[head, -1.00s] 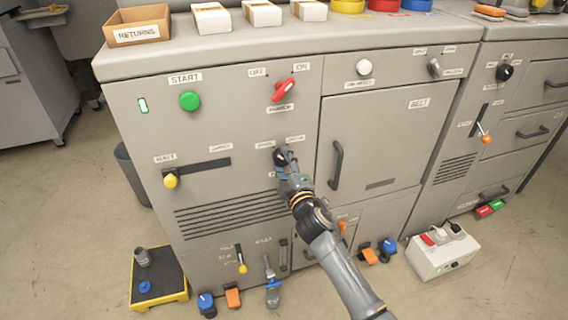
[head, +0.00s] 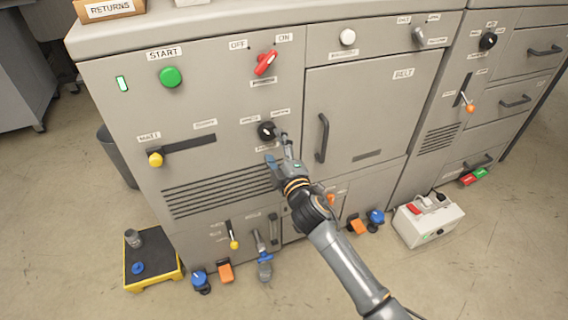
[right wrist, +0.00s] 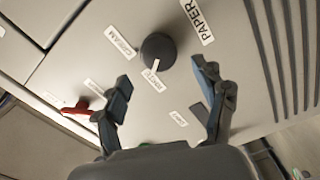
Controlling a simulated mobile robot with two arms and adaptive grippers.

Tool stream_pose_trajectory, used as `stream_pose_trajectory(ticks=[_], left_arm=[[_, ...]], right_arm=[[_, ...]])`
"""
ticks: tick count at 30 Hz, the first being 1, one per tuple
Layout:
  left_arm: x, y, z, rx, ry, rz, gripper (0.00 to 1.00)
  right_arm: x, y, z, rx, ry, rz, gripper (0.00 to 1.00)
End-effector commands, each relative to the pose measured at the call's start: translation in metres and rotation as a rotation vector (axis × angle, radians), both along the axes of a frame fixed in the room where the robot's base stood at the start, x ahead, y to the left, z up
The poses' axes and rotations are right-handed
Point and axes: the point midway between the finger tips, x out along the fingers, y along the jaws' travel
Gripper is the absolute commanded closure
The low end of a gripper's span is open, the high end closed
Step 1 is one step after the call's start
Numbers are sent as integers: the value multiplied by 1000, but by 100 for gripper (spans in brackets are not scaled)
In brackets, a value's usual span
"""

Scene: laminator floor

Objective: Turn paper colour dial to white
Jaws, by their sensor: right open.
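The paper colour dial is a round black knob (head: 267,131) on the grey machine front, below the red switch. It also shows in the right wrist view (right wrist: 159,47), with a "PAPER" label beside it and a "CREAM" label on another side. A small white mark on its rim faces a third label (right wrist: 152,80), too blurred to read surely. My right gripper (head: 278,150) is open and empty just below and in front of the dial. In the right wrist view its fingers (right wrist: 161,76) are spread, with the dial beyond the tips, not between them. My left gripper is out of view.
A red switch (head: 265,63) and a green start button (head: 172,77) sit above. A yellow-knobbed slider (head: 155,160) is to the left, and a door handle (head: 322,138) stands close on the right. Vent slots (head: 215,192) lie below.

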Motion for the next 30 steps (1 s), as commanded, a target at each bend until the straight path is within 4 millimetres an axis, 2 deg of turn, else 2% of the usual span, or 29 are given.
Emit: stream_pose_trajectory(ticks=[1,6,12,18,30], left_arm=[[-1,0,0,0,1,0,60],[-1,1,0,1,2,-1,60],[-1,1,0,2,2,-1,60],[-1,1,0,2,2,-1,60],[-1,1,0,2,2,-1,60]], right_arm=[[-11,-4,-1,0,1,2,29],[-42,-13,-1,-2,1,2,29],[-65,-21,-1,-2,1,2,29],[-71,-22,0,-2,0,1,29],[-71,-22,-1,-2,1,1,29]])
